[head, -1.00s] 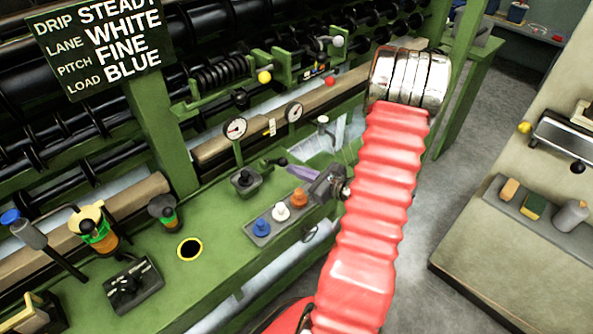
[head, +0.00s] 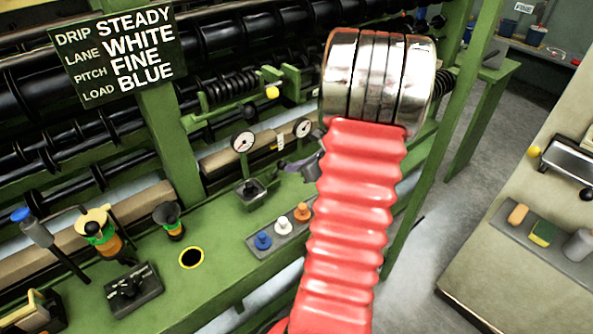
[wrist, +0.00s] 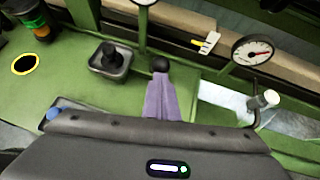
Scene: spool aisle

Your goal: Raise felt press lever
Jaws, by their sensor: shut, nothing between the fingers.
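My gripper (head: 291,166) shows just left of my arm over the green bench in the head view. In the wrist view its purple fingers (wrist: 161,99) are together and empty. A post with a pale knob (wrist: 268,98) stands to the right of the fingers. A yellow ball knob (head: 272,92) sits on a green arm beside a black spring (head: 230,87), beyond the gauges. No label shows which of these is the felt press lever.
Two gauges (head: 243,142) (head: 302,127) stand behind the bench. A black joystick box (head: 251,192) is left of the fingers. Blue, white and orange buttons (head: 283,229) lie nearer me. A hole with a yellow rim (head: 191,258) is farther left. Grey floor is clear at right.

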